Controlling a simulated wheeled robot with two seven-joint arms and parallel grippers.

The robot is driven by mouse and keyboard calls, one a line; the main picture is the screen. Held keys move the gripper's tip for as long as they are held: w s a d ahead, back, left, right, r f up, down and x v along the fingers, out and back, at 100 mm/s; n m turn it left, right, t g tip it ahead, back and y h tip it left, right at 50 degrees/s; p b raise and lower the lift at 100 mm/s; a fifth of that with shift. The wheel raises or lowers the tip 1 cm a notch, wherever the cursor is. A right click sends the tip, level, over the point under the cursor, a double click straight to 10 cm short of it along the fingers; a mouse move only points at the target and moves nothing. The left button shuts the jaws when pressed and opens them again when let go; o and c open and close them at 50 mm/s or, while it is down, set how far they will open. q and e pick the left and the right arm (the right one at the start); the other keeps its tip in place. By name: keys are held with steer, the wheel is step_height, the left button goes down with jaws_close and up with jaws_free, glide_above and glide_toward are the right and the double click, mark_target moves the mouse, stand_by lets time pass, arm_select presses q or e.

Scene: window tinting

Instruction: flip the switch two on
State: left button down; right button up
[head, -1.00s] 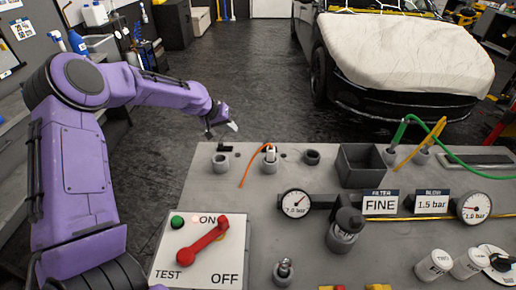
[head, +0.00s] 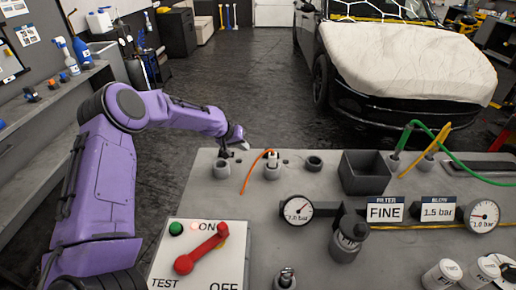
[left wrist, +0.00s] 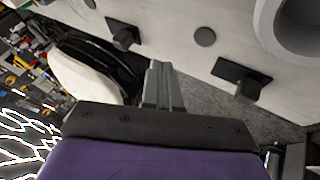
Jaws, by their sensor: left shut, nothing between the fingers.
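My left gripper (head: 238,146) is at the far left corner of the grey bench, low and close to the bench's far edge. Its grey fingers (left wrist: 160,87) are together and empty in the left wrist view. That view shows a pale panel with two small black switch-like blocks, one (left wrist: 123,33) above left of the fingers and one (left wrist: 240,78) to their right; both are apart from the fingers. I cannot tell which is switch two. A red lever (head: 203,248) on a white TEST/ON/OFF plate (head: 232,262) stands at the bench's near left. My right gripper is out of view.
The bench (head: 270,215) carries gauges, a dark square bin (head: 364,172) and cups. An orange cord (head: 252,175) and a green hose (head: 455,165) cross it. A car (head: 400,70) with a covered hood stands behind. The floor behind the bench is clear.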

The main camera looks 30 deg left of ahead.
arm_select(q)
steer(key=x, duration=0.3)
steer(key=shift+w+d+f+p, duration=0.15)
steer(key=shift+w+f+p, duration=0.05)
steer(key=shift+p, duration=0.1)
steer(key=shift+w+d+r+p, duration=0.1)
steer(key=shift+w+d+p, duration=0.3)
steer(key=shift+d, duration=0.15)
steer(key=shift+w+d+r+p, duration=0.1)
steer(key=shift+w+d+p, duration=0.25)
steer(key=shift+d, duration=0.2)
steer(key=shift+w+d, duration=0.15)
steer(key=shift+d, duration=0.35)
steer(key=shift+f, duration=0.1)
